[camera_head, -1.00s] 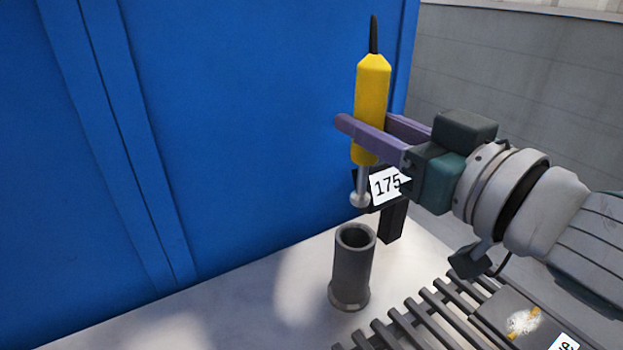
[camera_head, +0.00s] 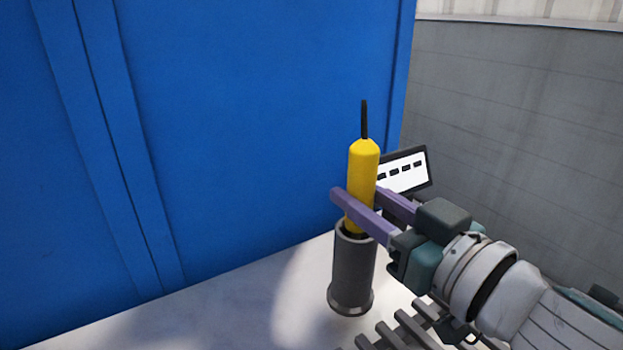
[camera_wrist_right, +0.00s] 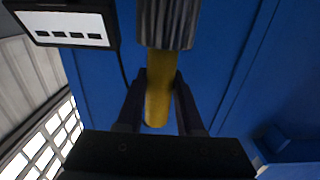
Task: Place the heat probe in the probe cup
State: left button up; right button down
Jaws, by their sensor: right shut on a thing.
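The heat probe (camera_head: 363,165) has a yellow body with a black tip on top. It stands upright, and its lower end is inside the mouth of the dark grey probe cup (camera_head: 352,272). My right gripper (camera_head: 358,208) is shut on the yellow body just above the cup's rim. The probe's metal end is hidden in the cup. My left gripper is not in view.
A display (camera_head: 405,172) with a white screen showing dashes stands behind the probe. A large blue panel (camera_head: 240,130) rises behind. The pale surface (camera_head: 235,310) left of the cup is clear.

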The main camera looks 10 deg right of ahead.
jog(key=shift+f, duration=0.25)
jog(key=c, duration=0.5)
grip_release()
jog(key=shift+c, duration=0.2)
jog(key=shift+r, duration=0.1)
